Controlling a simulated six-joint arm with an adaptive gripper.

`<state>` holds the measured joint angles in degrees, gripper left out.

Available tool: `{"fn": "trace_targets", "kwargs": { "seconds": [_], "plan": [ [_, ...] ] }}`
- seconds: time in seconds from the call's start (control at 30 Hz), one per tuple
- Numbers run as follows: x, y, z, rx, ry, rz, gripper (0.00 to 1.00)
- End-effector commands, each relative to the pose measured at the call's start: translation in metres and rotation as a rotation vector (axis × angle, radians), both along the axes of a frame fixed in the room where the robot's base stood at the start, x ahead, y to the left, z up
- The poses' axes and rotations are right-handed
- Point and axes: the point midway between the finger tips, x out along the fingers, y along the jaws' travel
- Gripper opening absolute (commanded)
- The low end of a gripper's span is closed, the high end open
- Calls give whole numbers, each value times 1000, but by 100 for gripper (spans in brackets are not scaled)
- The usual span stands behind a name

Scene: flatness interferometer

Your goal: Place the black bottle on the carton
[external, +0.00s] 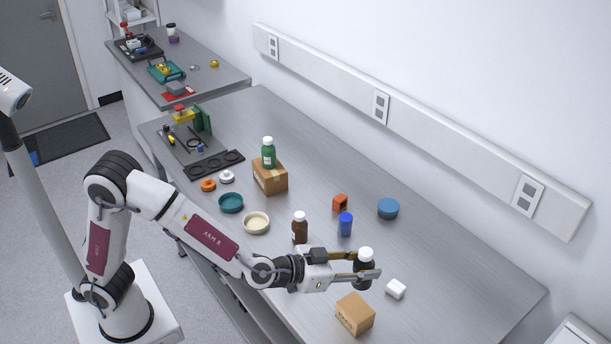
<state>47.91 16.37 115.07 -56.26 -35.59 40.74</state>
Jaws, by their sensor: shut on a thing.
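The black bottle (364,272) has a white cap and stands upright between the fingers of my gripper (359,264). My gripper is shut on it, and the fingers hide part of its body. I cannot tell whether its base touches the table. A plain brown carton (355,314) sits on the table just below and left of the bottle in the picture, with its top bare. Another brown carton (270,178) stands further back, with a green bottle (268,154) with a white cap on top.
A brown bottle (299,228) stands close behind my gripper. A blue cylinder (345,224), a red block (340,203) and a blue round tub (388,208) stand beyond it. A white block (395,289) lies right of the black bottle. The table's right part is clear.

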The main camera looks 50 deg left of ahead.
Motion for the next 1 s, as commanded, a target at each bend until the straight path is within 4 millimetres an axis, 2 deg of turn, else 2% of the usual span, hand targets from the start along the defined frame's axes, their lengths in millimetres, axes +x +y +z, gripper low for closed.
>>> {"fn": "trace_targets", "kwargs": {
  "seconds": [0.1,0.63,1.0],
  "plan": [
    [0,5,-6,1,-1,5,9],
    [0,5,-11,2,-1,-1,9],
    [0,5,-56,3,1,-1,9]
  ]
}}
